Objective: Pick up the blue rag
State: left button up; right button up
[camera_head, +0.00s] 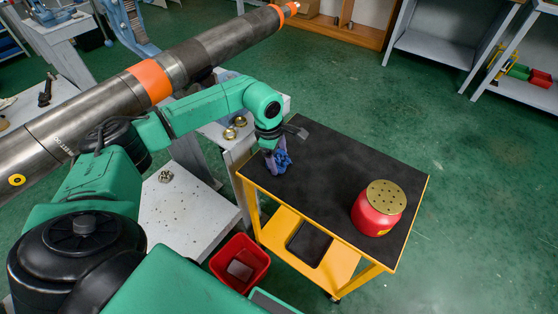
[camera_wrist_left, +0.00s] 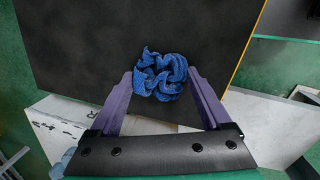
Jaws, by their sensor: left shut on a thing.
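The blue rag (camera_head: 283,160) is a crumpled bundle at the left corner of the black-topped yellow cart (camera_head: 330,165). My left gripper (camera_head: 273,162) reaches down to it from above. In the left wrist view the rag (camera_wrist_left: 162,75) sits between the tips of the two purple fingers (camera_wrist_left: 160,88), which are shut on it. The black cart top (camera_wrist_left: 90,50) lies behind the rag; I cannot tell whether the rag still touches it. My right gripper is not in view.
A red canister (camera_head: 375,218) with a brass perforated lid stands at the cart's right end. A large steel pipe (camera_head: 110,95) with orange bands crosses the upper left. A red bin (camera_head: 240,262) sits below the cart's left side. The cart top's middle is clear.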

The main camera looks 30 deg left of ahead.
aim_at(278, 159)
pick_arm(q)
notch_tip(278, 159, up, 20)
jog(key=shift+r, duration=0.1)
jog(key=shift+c, duration=0.2)
